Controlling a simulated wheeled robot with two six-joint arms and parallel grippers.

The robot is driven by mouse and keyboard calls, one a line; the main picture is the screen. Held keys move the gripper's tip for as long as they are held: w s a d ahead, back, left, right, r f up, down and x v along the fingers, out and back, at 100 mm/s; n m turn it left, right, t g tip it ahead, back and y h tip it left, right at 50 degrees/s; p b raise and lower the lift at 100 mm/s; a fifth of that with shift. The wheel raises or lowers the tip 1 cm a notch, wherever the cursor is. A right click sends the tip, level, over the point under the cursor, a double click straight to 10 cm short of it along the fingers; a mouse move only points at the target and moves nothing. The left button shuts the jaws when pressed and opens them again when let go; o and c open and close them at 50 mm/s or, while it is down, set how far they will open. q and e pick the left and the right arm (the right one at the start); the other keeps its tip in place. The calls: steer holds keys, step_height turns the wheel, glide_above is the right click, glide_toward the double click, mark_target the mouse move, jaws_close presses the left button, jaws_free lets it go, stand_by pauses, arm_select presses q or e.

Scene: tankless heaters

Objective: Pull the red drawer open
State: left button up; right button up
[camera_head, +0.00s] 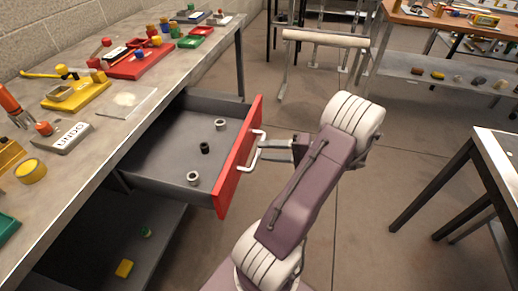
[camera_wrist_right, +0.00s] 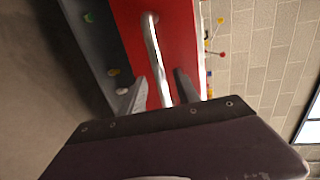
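The red drawer (camera_head: 242,155) stands pulled out from under the long grey workbench on the left. Its grey tray shows, with a few small ring-shaped parts (camera_head: 193,178) inside. A pale bar handle (camera_head: 251,160) sits on its red front. My right gripper (camera_head: 276,146) is at this handle, reaching in from the right. In the right wrist view, the gripper's two fingers (camera_wrist_right: 158,86) stand apart on either side of the handle bar (camera_wrist_right: 153,45), with a gap visible at each side. The red front (camera_wrist_right: 180,35) fills the space beyond. My left gripper is not in view.
The workbench top (camera_head: 205,60) carries coloured trays, blocks and tools. A lower shelf (camera_head: 85,245) under the drawer holds a yellow block (camera_head: 124,268). A dark-legged table (camera_head: 462,160) stands at the right. Bare floor (camera_head: 330,85) lies between.

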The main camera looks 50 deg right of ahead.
steer(key=v, duration=0.6)
steer(key=shift+a+p, duration=0.1)
steer(key=shift+p, duration=0.3)
